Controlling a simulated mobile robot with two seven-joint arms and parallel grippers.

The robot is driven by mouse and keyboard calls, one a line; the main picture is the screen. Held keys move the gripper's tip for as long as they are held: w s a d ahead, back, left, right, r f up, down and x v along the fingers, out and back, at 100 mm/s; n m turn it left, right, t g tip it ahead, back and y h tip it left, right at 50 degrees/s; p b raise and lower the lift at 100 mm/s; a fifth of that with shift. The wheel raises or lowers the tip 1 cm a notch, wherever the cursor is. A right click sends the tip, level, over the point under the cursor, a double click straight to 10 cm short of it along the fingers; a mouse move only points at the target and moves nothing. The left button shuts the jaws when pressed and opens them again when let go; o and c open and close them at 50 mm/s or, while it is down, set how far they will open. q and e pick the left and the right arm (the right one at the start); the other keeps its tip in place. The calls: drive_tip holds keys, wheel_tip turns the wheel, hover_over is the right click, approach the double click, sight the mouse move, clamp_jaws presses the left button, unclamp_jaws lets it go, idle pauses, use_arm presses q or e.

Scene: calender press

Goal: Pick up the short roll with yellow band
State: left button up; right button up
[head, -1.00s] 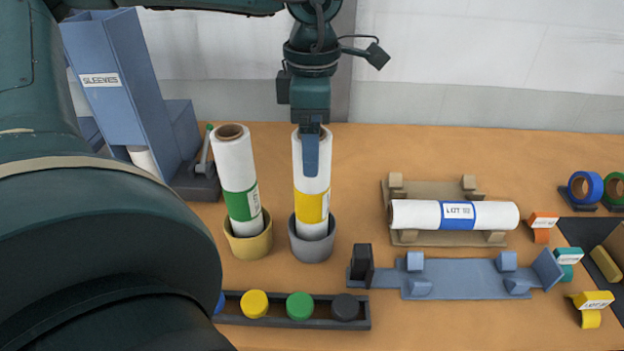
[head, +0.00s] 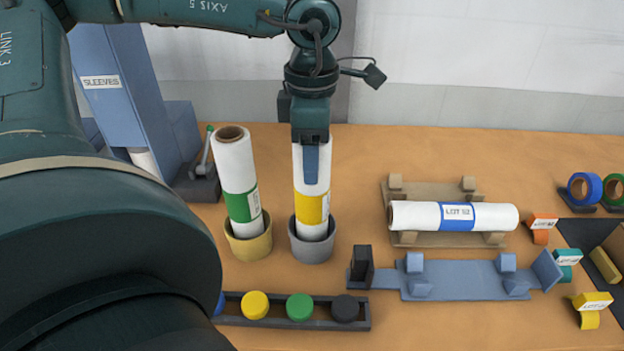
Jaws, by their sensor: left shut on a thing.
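The short white roll with a yellow band (head: 310,207) stands upright in a grey cup (head: 312,247) on the orange table. My left gripper (head: 311,165) comes down from above and is shut on the upper part of this roll. One blue finger shows on the near side of the roll; the other finger is hidden. The gripper's body covers the roll's top end. The roll's lower end is still inside the cup. My right gripper does not show.
A green-banded roll (head: 239,180) stands in a yellow cup (head: 248,243) close on the left. A blue-banded roll (head: 415,215) lies on a tan cradle at right. A blue cradle (head: 464,279) and a tray of caps (head: 362,320) lie in front.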

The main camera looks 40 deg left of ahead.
use_arm(q)
drive_tip(key=c, duration=0.5)
drive_tip(key=shift+r, duration=0.15)
